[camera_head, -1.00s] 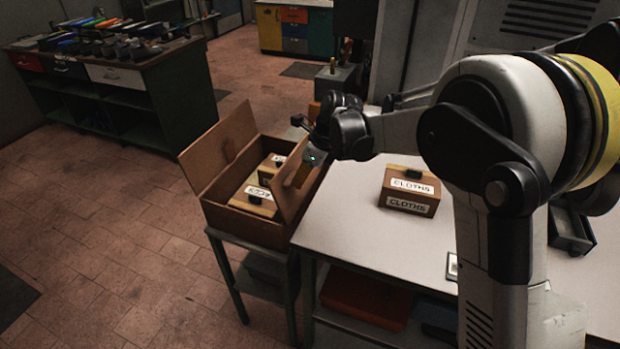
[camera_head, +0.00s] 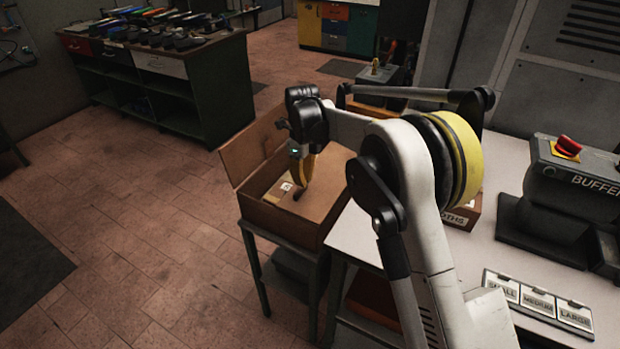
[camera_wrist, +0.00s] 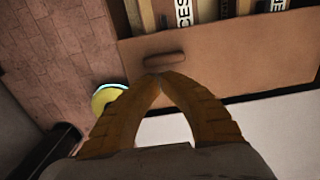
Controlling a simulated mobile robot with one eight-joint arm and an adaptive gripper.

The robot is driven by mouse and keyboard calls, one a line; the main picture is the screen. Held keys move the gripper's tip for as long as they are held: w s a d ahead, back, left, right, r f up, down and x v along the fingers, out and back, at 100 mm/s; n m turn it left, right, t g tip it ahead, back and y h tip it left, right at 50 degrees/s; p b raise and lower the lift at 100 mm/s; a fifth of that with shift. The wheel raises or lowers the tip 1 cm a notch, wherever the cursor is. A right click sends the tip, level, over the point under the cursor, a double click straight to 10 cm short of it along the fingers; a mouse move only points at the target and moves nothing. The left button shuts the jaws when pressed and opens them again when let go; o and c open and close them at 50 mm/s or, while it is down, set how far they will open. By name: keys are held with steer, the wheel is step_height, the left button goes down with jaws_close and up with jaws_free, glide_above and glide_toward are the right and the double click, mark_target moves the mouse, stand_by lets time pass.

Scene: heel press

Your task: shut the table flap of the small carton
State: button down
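The small carton (camera_head: 262,212) stands on a narrow stand beside the white table. Its table flap (camera_head: 325,185) leans inward over the table-side half of the carton; the wrist view also shows this flap (camera_wrist: 225,65), with its raised handle. I cannot tell whether it lies fully flat. The opposite flap (camera_head: 252,150) stands up, open. My gripper (camera_head: 301,182) points down at the table flap, and in the wrist view its yellow fingertips (camera_wrist: 163,78) meet, empty, right by the handle. I cannot tell whether they touch it. Labelled boxes (camera_wrist: 205,10) show inside the uncovered half.
The white table (camera_head: 355,235) is at the right, with a CLOTHS box (camera_head: 462,216) partly behind my arm, a buffer machine (camera_head: 575,190) and a size-label plate (camera_head: 538,300). A dark workbench (camera_head: 205,90) stands back left. The floor at left is clear.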

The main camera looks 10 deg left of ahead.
mark_target(298, 190)
steer(key=shift+w+a+f+b, duration=0.2)
steer(key=shift+a+f, duration=0.3)
steer(key=shift+f, duration=0.25)
steer(key=shift+w+a+f+b, duration=0.2)
steer(key=shift+a+f, duration=0.25)
steer(key=shift+f, duration=0.3)
steer(key=shift+r, duration=0.1)
